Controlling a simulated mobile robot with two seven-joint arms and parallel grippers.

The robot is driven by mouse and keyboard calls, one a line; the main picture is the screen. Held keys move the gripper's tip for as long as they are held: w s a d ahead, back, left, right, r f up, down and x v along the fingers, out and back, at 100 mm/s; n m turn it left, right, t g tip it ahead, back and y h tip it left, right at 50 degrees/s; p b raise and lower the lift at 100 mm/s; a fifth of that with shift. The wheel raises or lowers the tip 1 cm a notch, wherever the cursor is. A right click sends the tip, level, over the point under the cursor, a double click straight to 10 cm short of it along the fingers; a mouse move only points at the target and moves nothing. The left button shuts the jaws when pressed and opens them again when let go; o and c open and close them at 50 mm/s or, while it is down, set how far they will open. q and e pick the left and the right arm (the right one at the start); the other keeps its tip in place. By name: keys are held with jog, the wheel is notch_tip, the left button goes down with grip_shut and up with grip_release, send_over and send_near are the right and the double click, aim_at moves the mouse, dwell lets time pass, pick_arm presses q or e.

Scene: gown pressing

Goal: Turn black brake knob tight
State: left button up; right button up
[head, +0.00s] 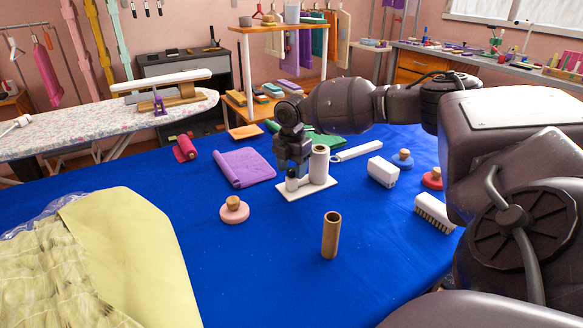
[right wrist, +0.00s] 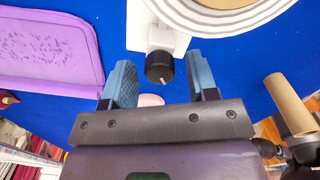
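The black brake knob (right wrist: 159,67) has a pale mark on its face and sits on a small white block of a white stand (head: 297,190). A roll of white ribbon or tape (head: 319,164) stands on the same stand, and its striped rim (right wrist: 228,14) shows in the right wrist view. My right gripper (head: 293,164) is over the small white post of the stand. In the right wrist view the two blue-grey fingers of this gripper (right wrist: 160,74) are apart, one on each side of the knob, with gaps visible. My left gripper is not in view.
A cardboard tube (head: 331,235) stands in front on the blue table. A pink-based wooden-knobbed piece (head: 234,211), a folded purple cloth (head: 244,167), a white block (head: 383,171) and a brush (head: 434,213) lie around. A yellow gown (head: 133,250) covers the left front.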

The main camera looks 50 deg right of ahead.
jog(key=c, duration=0.8)
